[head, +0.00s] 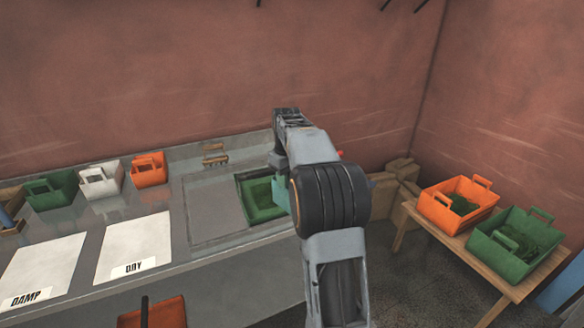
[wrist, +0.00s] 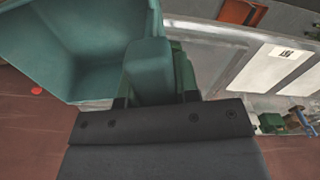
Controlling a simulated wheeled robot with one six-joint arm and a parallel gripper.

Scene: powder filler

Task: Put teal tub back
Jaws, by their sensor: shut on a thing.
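The teal tub (wrist: 60,45) fills the upper left of the wrist view, with its inside showing empty where I can see it. My gripper (wrist: 155,95) is shut on the tub's handle block (wrist: 150,70). In the head view only a small part of the teal tub (head: 280,196) shows beside my arm, at the right edge of the green bin (head: 250,200) set in the counter. My arm hides the rest of the tub and the fingertips there. I cannot tell whether the tub touches the bin or counter.
Green (head: 52,190), white (head: 101,180) and orange (head: 148,169) tubs stand along the counter's back left. Two white sheets (head: 135,245) lie in front. A wooden table (head: 440,240) at right holds orange (head: 436,209) and green (head: 490,250) tubs with green contents.

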